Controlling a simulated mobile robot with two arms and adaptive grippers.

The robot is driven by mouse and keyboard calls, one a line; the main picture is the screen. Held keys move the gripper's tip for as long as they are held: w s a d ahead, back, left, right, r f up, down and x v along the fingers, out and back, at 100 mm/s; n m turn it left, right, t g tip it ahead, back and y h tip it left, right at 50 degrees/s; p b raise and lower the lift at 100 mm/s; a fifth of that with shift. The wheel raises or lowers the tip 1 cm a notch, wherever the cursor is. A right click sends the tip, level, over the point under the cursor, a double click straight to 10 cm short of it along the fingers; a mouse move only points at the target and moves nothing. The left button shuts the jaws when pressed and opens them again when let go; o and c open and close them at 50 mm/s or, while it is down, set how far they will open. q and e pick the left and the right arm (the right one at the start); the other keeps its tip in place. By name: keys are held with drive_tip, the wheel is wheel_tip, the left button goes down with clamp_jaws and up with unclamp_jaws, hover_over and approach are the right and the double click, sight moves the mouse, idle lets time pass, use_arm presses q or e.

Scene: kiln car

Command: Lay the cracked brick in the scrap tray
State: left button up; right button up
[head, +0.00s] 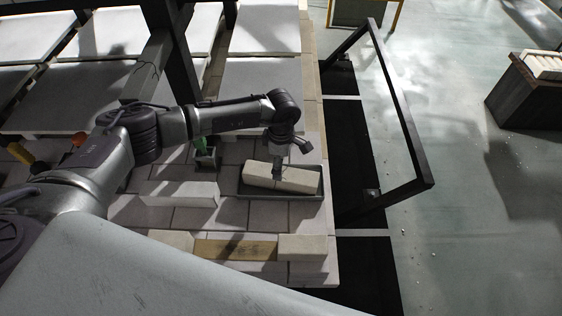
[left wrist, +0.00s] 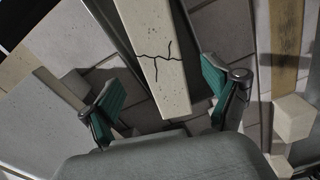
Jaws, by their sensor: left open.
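The cracked brick (head: 300,180), long and cream, lies in the dark scrap tray (head: 285,197) near the right edge of the deck in the head view. In the left wrist view the brick (left wrist: 158,75) shows a branching dark crack near its close end. The brick's far end runs out of that view. My right gripper is not in view.
A pale block (head: 180,193) stands left of the tray. A tan brick (head: 235,248) and a cream block (head: 303,247) lie in front. A small dark holder (head: 206,158) with something green is behind. A black rail frame (head: 400,100) stands on the right.

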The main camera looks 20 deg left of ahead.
use_arm(q)
drive_tip(key=shift+r+p, duration=0.45)
drive_tip(key=shift+r, duration=0.4)
wheel_tip(320, 180, up, 8)
drive_tip(key=shift+r, duration=0.15)
drive_tip(key=shift+s+r, duration=0.1)
idle(0.4)
